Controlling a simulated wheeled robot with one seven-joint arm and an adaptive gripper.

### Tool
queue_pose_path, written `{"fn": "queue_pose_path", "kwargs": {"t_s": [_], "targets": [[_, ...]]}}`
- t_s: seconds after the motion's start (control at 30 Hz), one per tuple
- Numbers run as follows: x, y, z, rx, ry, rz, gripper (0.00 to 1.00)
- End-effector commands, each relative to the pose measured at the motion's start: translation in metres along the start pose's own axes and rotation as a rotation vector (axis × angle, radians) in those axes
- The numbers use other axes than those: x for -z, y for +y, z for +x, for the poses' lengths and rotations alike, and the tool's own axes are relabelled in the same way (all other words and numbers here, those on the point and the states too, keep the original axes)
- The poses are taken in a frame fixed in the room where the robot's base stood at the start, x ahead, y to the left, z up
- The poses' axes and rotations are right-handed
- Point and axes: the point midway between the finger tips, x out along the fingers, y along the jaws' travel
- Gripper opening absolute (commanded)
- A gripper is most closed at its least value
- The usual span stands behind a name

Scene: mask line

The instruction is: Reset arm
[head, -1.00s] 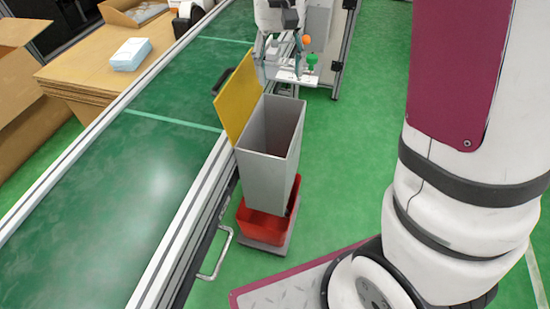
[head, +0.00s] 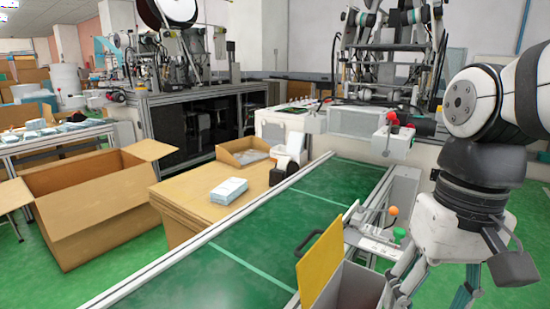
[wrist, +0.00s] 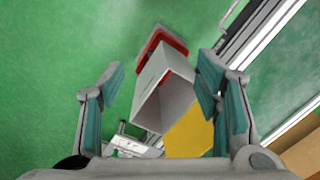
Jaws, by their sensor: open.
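My gripper (wrist: 160,95) is open and empty in the wrist view, its two teal-padded fingers spread wide. It points down over the grey bin (wrist: 150,82) with a raised yellow lid (wrist: 190,136). In the head view my gripper (head: 432,294) is at the lower right, just right of the grey bin (head: 357,290) and its yellow lid (head: 321,265). My arm runs up the right side of the head view. The bin's red base (wrist: 161,40) shows in the wrist view.
A green conveyor (head: 265,235) runs along the bin's left side. A stack of masks (head: 229,190) lies on a cardboard table beside it. A large open carton (head: 95,205) stands on the floor at left. Machines (head: 370,120) stand behind.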

Motion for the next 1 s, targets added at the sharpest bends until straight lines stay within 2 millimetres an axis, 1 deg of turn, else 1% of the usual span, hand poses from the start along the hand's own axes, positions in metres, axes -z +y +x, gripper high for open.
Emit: {"fn": "queue_pose_path", "kwargs": {"t_s": [0.03,0.1,0.2,0.3,0.53,0.6,0.87,0.97,1.0], "targets": [[-0.020,0.001,0.001,-0.002,0.014,-0.004,0.58],[-0.042,0.002,0.005,-0.008,0.021,-0.008,0.58],[-0.067,0.004,0.011,-0.017,0.032,-0.013,0.58],[-0.087,0.006,0.018,-0.026,0.041,-0.015,0.58],[-0.125,0.010,0.037,-0.049,0.060,-0.017,0.58],[-0.121,0.009,0.022,-0.048,0.066,-0.019,0.58],[-0.114,0.007,-0.019,-0.046,0.107,-0.024,0.58],[-0.112,0.006,-0.040,-0.045,0.129,-0.027,0.58],[-0.111,0.006,-0.050,-0.045,0.139,-0.029,0.58]]}}
